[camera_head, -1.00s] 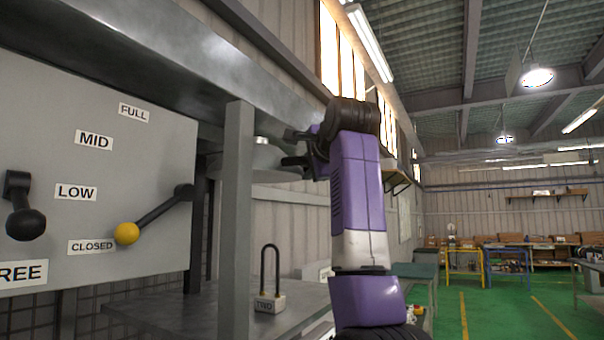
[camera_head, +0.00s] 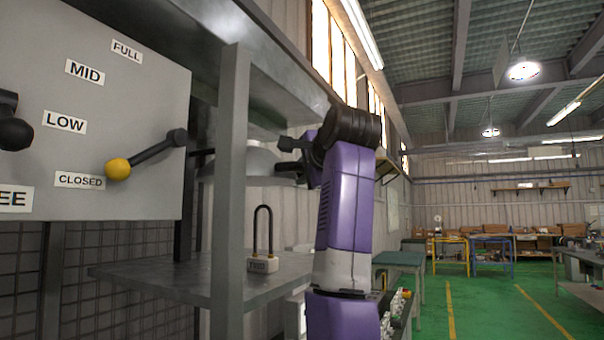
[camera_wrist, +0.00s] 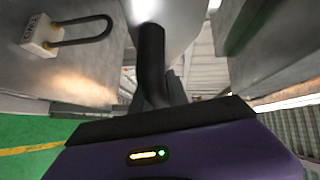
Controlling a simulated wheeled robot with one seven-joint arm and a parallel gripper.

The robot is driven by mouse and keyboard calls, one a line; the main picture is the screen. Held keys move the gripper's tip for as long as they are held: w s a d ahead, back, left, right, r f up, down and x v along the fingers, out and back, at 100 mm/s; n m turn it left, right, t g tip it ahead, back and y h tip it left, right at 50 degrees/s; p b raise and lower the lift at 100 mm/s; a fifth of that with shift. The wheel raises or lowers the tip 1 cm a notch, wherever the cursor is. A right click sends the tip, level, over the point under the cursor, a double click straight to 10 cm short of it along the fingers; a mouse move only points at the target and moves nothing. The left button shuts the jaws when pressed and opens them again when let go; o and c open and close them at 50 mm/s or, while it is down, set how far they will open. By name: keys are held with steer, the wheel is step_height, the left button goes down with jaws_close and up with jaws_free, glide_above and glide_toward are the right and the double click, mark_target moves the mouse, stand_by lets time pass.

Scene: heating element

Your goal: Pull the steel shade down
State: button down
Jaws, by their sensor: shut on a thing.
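The steel shade (camera_head: 257,158) is a round, shiny grey piece below the overhead steel beam, partly hidden behind the grey post in the head view. In the wrist view its smooth surface (camera_wrist: 185,18) fills the top middle. In the wrist view, the dark fingers of my gripper (camera_wrist: 155,60) point up at the shade. The exact contact is hard to see.
The grey post (camera_head: 230,190) stands just left of the shade. A padlock (camera_head: 262,262) sits on the steel shelf (camera_head: 180,278) below. A panel (camera_head: 120,120) has a yellow-knobbed lever (camera_head: 118,168) by the CLOSED label. Green floor is open at right.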

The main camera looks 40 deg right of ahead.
steer(key=c, duration=1.3)
jaws_free()
steer(key=shift+f, duration=0.4)
steer(key=shift+r, duration=0.1)
steer(key=b+v, duration=0.2)
steer(key=v, duration=0.5)
steer(key=shift+s, duration=0.35)
steer(key=shift+a+r, duration=0.1)
steer(key=shift+a, duration=0.1)
